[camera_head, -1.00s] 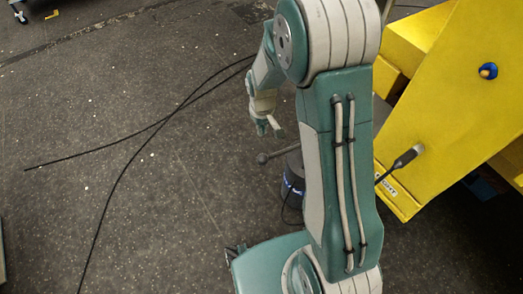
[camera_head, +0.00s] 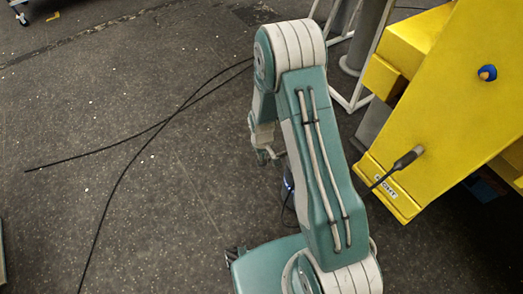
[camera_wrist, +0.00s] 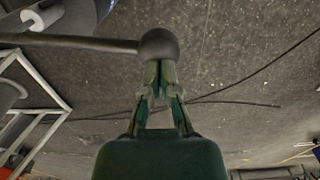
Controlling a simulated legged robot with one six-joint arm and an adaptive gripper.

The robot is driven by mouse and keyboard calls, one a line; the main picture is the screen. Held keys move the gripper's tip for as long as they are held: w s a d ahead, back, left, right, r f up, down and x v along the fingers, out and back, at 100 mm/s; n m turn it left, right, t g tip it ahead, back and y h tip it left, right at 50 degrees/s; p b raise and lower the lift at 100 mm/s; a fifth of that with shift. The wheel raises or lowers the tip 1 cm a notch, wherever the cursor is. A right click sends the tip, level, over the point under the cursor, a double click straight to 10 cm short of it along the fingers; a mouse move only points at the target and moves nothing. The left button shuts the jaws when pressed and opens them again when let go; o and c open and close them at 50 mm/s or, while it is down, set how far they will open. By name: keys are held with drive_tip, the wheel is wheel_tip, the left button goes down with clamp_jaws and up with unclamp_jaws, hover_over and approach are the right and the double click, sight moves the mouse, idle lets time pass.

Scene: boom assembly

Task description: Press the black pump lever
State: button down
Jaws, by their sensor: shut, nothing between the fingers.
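In the wrist view, a dark rod with a round ball at its end, the pump lever (camera_wrist: 100,43), reaches in from the left. My gripper (camera_wrist: 160,72) is shut and empty. Its fingertips meet the lower edge of the ball in the picture; whether they touch it I cannot tell. In the head view, my gripper (camera_head: 265,158) is small and partly hidden beside my arm. The dark pump body with a blue band (camera_head: 288,183) shows just below it, mostly covered by my arm.
A white frame (camera_head: 350,98) stands behind. Black cables (camera_head: 165,121) lie on the grey floor at the left, which is otherwise largely clear.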

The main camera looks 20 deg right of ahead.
drive_tip(key=shift+a+f, duration=0.1)
wheel_tip(320, 180, down, 11)
drive_tip(key=s+a, duration=0.1)
drive_tip(key=a, duration=0.1)
drive_tip(key=shift+s+a, duration=0.15)
drive_tip(key=shift+a, duration=0.05)
drive_tip(key=shift+a+f, duration=0.1)
idle(0.3)
drive_tip(key=a+r, duration=0.4)
drive_tip(key=r, duration=1)
drive_tip(key=shift+s+r, duration=0.25)
drive_tip(key=shift+s, duration=0.05)
